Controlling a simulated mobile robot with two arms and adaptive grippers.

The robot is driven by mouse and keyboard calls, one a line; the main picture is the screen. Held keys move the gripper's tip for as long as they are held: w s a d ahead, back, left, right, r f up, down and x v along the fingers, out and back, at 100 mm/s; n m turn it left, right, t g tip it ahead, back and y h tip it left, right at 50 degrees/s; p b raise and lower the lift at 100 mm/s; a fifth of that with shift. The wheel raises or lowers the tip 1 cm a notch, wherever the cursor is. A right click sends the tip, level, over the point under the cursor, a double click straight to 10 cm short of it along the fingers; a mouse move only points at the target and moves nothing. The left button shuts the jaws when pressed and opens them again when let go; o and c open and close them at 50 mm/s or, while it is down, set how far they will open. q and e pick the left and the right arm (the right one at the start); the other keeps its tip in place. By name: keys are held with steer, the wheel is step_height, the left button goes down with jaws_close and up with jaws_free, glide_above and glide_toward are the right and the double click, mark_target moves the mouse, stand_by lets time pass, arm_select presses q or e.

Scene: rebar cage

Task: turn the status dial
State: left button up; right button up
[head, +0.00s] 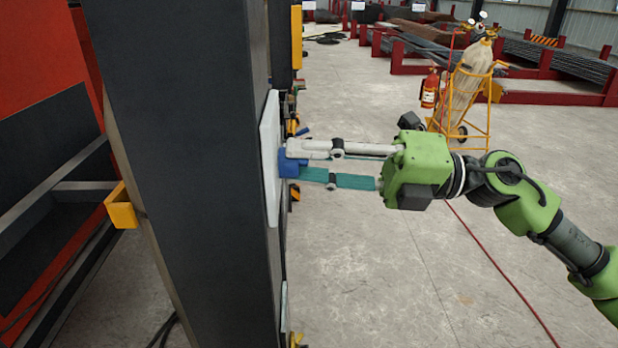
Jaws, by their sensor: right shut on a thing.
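The status dial (287,166) is a small blue knob that stands out from a white plate (270,157). The plate is fixed to the right side of a dark column (185,140). My right gripper (296,161) comes in from the right, level, with one white finger and one teal finger. Its fingertips are shut on the blue dial, close in front of the plate. The plate is seen nearly edge-on, so the dial's face and any markings are hidden. My left gripper is not in the head view.
A yellow bracket (121,206) juts from the column's left side. A yellow gas cylinder cart (466,92) and a red extinguisher (430,88) stand behind my right arm. Red racks (545,70) hold bars at the back. A red hose (495,265) crosses the otherwise open floor at right.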

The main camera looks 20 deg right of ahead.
steer(key=shift+f+n+b, duration=0.1)
steer(key=shift+n+b, duration=0.35)
steer(key=shift+n, duration=0.25)
steer(key=o, duration=1.1)
steer(key=shift+d, duration=0.15)
steer(key=v, duration=1.1)
steer(key=shift+d, duration=0.35)
